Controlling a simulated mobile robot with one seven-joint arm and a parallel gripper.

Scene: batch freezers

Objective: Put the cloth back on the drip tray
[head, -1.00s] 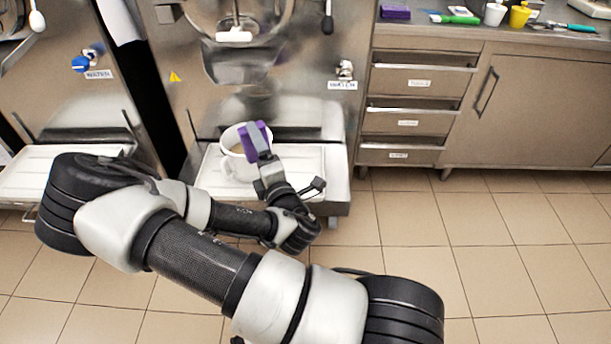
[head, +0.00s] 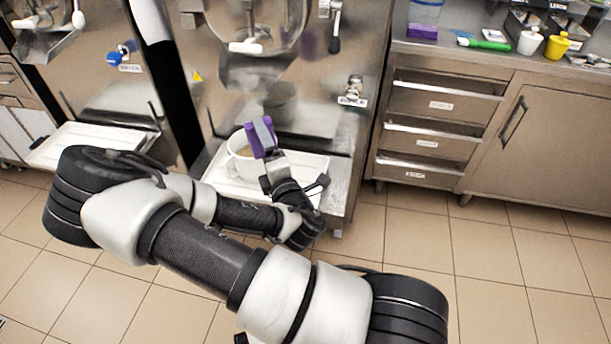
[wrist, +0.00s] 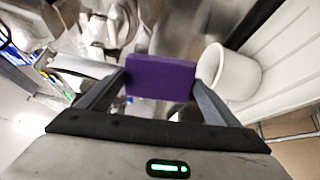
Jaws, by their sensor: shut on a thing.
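My gripper (head: 264,138) is shut on a purple block-like thing (wrist: 160,78), which looks like the folded cloth; it also shows in the head view (head: 255,139). The gripper holds it above and in front of the white drip tray (head: 308,168) of the middle machine. A white tub (head: 238,147) stands on that tray, just behind and left of the held thing in the head view. In the wrist view the tub (wrist: 232,75) is to the right of the held thing, close to the right finger. The tub partly hides the tray.
A second white drip tray (head: 88,146) is under the machine at left. A steel counter with drawers (head: 440,105) stands at right, bearing another purple block (head: 422,31), a green brush (head: 485,43), a white jug (head: 529,40) and a yellow jug (head: 557,45). The tiled floor between is clear.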

